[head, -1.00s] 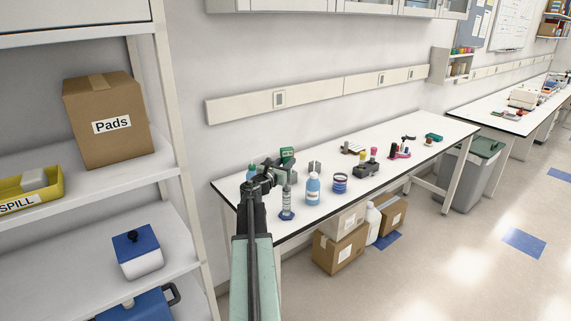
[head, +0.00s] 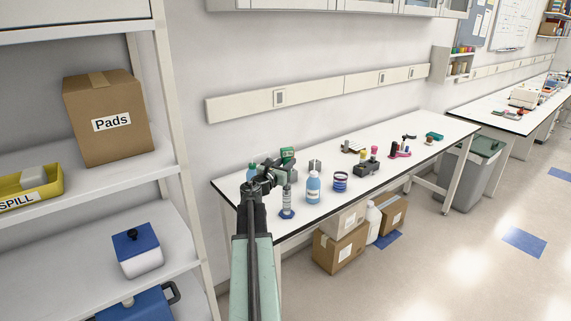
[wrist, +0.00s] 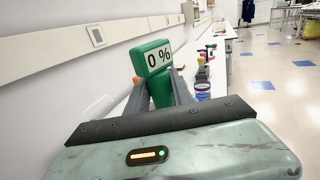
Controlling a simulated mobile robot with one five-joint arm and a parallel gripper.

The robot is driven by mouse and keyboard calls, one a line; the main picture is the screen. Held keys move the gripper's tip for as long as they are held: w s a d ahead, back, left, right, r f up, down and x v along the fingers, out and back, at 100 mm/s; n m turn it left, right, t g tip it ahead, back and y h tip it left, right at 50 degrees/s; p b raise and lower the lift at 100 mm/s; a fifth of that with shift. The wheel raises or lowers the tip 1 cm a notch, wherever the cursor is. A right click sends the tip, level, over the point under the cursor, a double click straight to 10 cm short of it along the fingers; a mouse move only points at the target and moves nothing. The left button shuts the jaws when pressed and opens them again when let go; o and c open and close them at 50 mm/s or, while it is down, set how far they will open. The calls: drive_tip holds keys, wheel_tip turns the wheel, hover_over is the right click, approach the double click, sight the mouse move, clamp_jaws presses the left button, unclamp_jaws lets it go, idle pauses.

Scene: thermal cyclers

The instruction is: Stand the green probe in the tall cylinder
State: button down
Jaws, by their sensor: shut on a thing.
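The green probe (wrist: 151,62), a block with a "0 %" label, stands between the two dark fingers of my gripper (wrist: 161,84) in the wrist view. My gripper is shut on it. In the head view the probe (head: 287,155) shows above the near end of the bench, at the tip of my gripper (head: 283,167). Its lower part is hidden by the gripper. The tall cylinder (head: 287,198), clear grey on a blue base, stands upright on the bench just below my gripper in the picture. The probe is apart from the cylinder's base; the exact gap to its mouth cannot be told.
A blue bottle (head: 313,188) and a ringed blue container (head: 340,182) stand right of the cylinder on the white bench (head: 400,172). A teal item (head: 251,171) is partly hidden by my arm. A rack (head: 366,170) stands farther right. A shelf unit (head: 176,170) is at left.

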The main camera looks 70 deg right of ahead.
idle(0.3)
drive_tip(key=shift+c, duration=1.4)
unclamp_jaws()
drive_tip(key=shift+s+f+b, duration=0.1)
drive_tip(key=shift+f+b, duration=1.15)
drive_tip(key=shift+a, duration=0.1)
drive_tip(key=w+a, duration=0.1)
drive_tip(key=a, duration=0.6)
drive_tip(key=shift+a, duration=0.25)
